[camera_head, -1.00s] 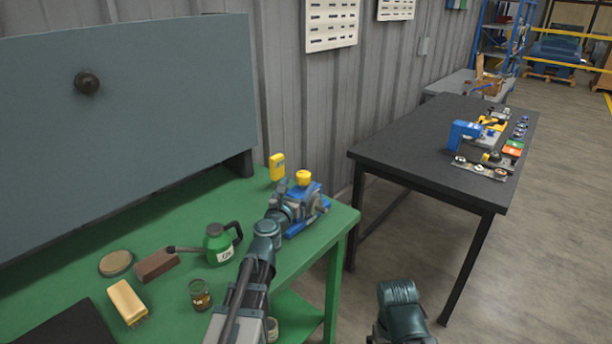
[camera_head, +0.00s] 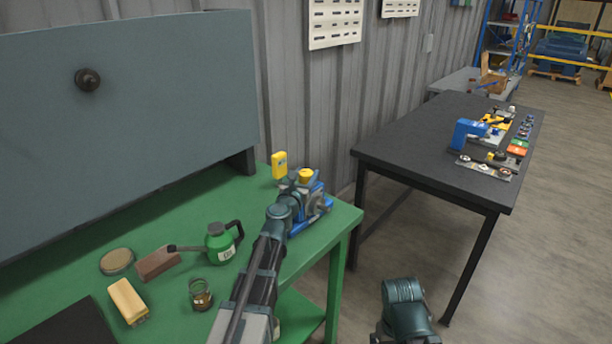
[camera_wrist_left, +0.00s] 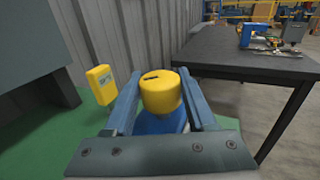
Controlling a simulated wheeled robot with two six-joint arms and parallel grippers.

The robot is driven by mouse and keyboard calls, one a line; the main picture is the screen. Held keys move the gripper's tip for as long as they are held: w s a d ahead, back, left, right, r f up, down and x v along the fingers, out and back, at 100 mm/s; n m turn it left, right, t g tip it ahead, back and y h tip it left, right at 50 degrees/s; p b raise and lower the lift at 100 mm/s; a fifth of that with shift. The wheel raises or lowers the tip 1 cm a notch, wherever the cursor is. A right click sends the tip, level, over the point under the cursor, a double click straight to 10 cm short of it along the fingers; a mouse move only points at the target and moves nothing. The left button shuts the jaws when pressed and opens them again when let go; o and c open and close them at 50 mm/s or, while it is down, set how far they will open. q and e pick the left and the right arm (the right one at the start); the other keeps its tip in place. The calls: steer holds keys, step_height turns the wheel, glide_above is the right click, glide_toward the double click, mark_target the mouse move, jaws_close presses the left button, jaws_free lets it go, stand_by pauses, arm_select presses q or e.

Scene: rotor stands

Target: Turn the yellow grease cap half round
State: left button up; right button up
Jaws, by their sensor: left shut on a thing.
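The yellow grease cap (camera_head: 306,175) sits on top of a blue rotor stand (camera_head: 316,205) at the right end of the green bench. In the left wrist view the cap (camera_wrist_left: 160,92) is upright, with a dark mark on its top, and it stands between the two fingers of my left gripper (camera_wrist_left: 160,100). My left gripper (camera_head: 298,178) is shut on the cap, one finger on each side. The blue body below the cap (camera_wrist_left: 160,123) is mostly hidden by the gripper. My right arm shows at the bottom of the head view; its fingers are out of frame.
A yellow box (camera_head: 279,165) stands just behind the stand. A green oil can (camera_head: 221,242), a glass jar (camera_head: 201,294), a brown block (camera_head: 157,263) and a yellow block (camera_head: 128,302) lie on the green bench (camera_head: 195,210). A black table (camera_head: 425,145) stands to the right.

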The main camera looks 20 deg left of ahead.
arm_select(q)
jaws_close()
steer(key=shift+h, duration=0.3)
steer(key=m+h, duration=0.2)
steer(key=h, duration=0.1)
steer(key=m+g+h, duration=0.1)
steer(key=m+h, duration=0.1)
steer(key=h, duration=0.1)
steer(key=shift+w+a+m+g+h, duration=0.15)
steer(key=shift+m+g+h, duration=0.15)
steer(key=shift+m+h, duration=0.1)
steer(key=shift+m+g+h, duration=1.1)
steer(key=shift+m+h, duration=0.3)
steer(key=shift+h, duration=0.4)
steer(key=shift+h, duration=0.3)
steer(key=o, duration=1)
jaws_free()
steer(key=shift+o, duration=0.2)
